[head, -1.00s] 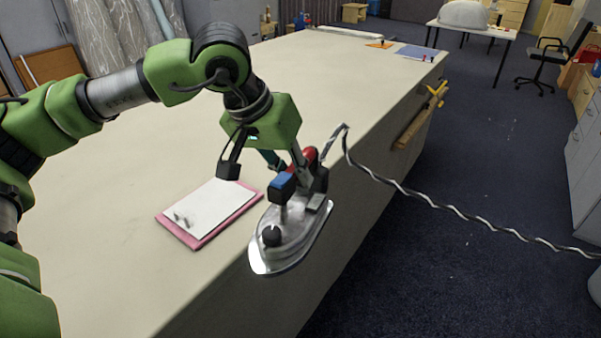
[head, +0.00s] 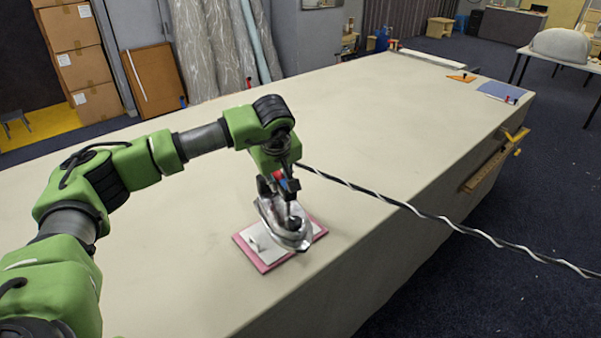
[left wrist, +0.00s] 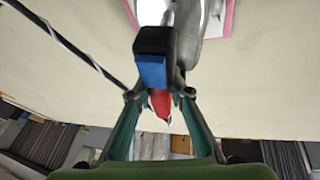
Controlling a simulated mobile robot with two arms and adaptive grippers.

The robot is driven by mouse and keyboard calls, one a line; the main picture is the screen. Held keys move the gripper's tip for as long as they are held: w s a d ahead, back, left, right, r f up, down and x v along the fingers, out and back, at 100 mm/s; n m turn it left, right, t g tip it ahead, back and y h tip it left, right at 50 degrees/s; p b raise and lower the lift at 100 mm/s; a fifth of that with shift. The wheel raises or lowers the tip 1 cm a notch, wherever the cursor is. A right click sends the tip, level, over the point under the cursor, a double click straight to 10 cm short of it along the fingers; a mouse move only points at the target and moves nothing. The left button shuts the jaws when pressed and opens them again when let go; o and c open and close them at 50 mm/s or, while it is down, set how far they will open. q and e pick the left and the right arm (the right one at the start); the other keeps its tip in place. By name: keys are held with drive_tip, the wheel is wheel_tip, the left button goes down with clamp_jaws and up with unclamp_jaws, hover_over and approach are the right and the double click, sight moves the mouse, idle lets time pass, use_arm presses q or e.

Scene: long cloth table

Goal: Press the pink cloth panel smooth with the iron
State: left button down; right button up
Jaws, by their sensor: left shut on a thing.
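The pink cloth panel (head: 248,254) lies on the table near its right edge, with a white sheet (head: 258,237) on top, so only its pink border shows. The silver iron (head: 283,232) with a black, red and blue handle is over the panel and hides much of it. I cannot tell whether its sole touches the sheet. My left gripper (head: 277,187) is shut on the iron's handle. In the left wrist view, the handle (left wrist: 153,72) sits between the fingers, with the pink border (left wrist: 228,18) beyond the iron. My right gripper is not in view.
A black-and-white cord (head: 400,205) runs from the iron across the table edge to the right. The long cream table (head: 370,120) is mostly clear. Orange (head: 462,78) and blue (head: 500,91) pieces lie at its far end. A wooden piece (head: 485,170) sticks out from its right side.

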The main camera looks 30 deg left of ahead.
sight(266, 200)
use_arm(q)
drive_tip(key=a+n+p, duration=0.1)
drive_tip(key=a, duration=0.1)
drive_tip(key=a+n, duration=0.1)
drive_tip(key=a, duration=0.1)
drive_tip(key=shift+f+g+y+p, duration=0.1)
drive_tip(key=shift+g+y+p, duration=0.2)
drive_tip(key=shift+y+p, duration=0.1)
drive_tip(key=shift+a+f+n, duration=0.25)
drive_tip(key=shift+f+n, duration=0.05)
drive_tip(key=shift+f+b, duration=1.6)
drive_tip(key=shift+f, duration=1.1)
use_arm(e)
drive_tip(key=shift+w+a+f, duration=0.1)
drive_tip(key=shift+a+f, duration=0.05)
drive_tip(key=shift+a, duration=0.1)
use_arm(q)
drive_tip(key=shift+f+b, duration=0.5)
drive_tip(key=shift+f, duration=0.1)
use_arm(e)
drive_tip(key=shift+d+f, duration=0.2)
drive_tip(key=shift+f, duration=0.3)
use_arm(q)
drive_tip(key=shift+s+f, duration=0.1)
drive_tip(key=shift+f, duration=0.05)
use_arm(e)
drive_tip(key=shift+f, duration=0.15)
